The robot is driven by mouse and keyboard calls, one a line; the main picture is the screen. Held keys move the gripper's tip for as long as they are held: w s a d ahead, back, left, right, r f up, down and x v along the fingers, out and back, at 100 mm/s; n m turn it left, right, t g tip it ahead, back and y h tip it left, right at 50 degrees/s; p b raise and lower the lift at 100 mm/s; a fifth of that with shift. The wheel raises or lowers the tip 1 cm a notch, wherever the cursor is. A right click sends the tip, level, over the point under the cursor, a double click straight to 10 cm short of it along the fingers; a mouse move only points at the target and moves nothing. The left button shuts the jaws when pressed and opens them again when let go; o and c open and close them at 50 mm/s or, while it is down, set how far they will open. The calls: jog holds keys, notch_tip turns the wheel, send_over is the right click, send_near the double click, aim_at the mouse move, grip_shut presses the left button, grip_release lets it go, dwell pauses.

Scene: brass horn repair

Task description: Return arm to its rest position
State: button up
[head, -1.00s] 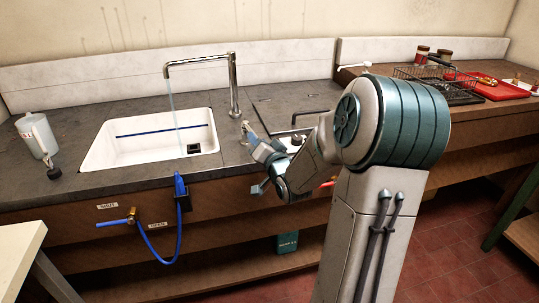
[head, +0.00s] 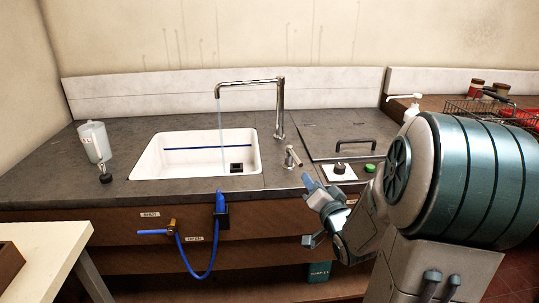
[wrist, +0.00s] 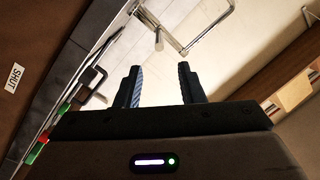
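My gripper (head: 309,212) is in front of the counter edge in the head view, right of the sink and below the small lever tap. In the wrist view my gripper (wrist: 160,84) shows two dark ribbed fingers apart, with nothing between them. My arm is bent, with its large teal and grey joint at the right of the head view. It hides part of the counter there.
A white sink (head: 148,166) is set in the dark counter (head: 60,183). A thin stream falls from the tall faucet (head: 281,105). A blue hose (head: 207,272) hangs in front. A white bottle (head: 95,142) stands left; a pale table (head: 50,240) is lower left.

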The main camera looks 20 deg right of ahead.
jog(key=s+a+r+n+g+p, duration=0.2)
jog(key=s+a+n+g+p, duration=0.2)
jog(key=s+a+g, duration=0.3)
jog(key=s+a+r+n+g+p, duration=0.2)
jog(key=s+a+n+g+p, duration=0.2)
jog(key=s+a+g, duration=0.4)
jog(key=s, duration=0.6)
jog(key=shift+a+r+n+y+p, duration=0.15)
jog(key=shift+r+n+y+p, duration=0.15)
jog(key=shift+r, duration=0.1)
